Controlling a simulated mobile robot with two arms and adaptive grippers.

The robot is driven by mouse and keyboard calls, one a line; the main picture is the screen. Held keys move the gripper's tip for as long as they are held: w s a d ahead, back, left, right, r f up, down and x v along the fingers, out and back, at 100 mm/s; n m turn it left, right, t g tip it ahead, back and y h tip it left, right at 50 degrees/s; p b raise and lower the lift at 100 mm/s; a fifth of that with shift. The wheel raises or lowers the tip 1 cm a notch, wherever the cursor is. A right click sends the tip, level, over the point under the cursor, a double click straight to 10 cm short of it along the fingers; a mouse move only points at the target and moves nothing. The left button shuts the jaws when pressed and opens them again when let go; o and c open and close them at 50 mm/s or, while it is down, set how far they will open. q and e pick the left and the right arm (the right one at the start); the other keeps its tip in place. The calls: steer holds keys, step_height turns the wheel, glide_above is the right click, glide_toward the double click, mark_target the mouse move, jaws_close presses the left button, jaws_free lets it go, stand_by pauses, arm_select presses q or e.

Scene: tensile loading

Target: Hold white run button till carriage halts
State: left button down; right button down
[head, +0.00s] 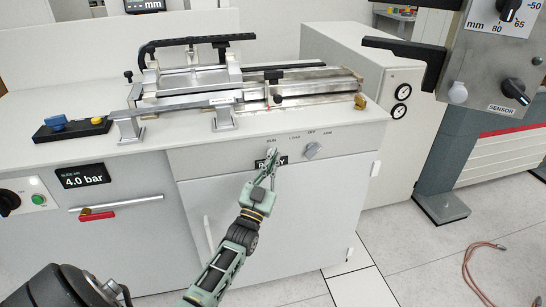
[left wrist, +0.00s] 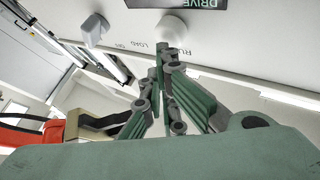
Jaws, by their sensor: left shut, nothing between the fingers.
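The white run button (left wrist: 173,29) is a round knob on the bench front, beside the RUN lettering in the left wrist view. My left gripper (head: 269,157) is shut and empty, its tips at the button in the head view. The fingertips also show in the left wrist view (left wrist: 167,52), overlapping the button's near edge; whether they touch or press it I cannot tell. My right gripper is not in view.
A grey rotary switch (head: 312,150) sits just right of the button. A dark lettered sign (left wrist: 178,3) is close to the button, partly covered in the head view. A grey control box (head: 490,60) hangs at right.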

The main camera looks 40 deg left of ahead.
arm_select(q)
steer(key=shift+w+a, duration=0.15)
steer(key=shift+a, duration=0.05)
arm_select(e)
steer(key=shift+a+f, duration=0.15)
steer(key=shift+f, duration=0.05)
arm_select(q)
steer(key=shift+w+a+b, duration=0.1)
steer(key=shift+a+b, duration=0.2)
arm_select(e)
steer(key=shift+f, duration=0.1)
arm_select(q)
steer(key=shift+d, duration=0.2)
stand_by(5.3)
steer(key=shift+s+d+p, duration=0.5)
steer(key=shift+d+p, duration=0.1)
steer(key=shift+d, duration=0.15)
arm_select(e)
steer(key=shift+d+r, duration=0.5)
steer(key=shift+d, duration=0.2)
arm_select(q)
steer(key=shift+d, duration=0.1)
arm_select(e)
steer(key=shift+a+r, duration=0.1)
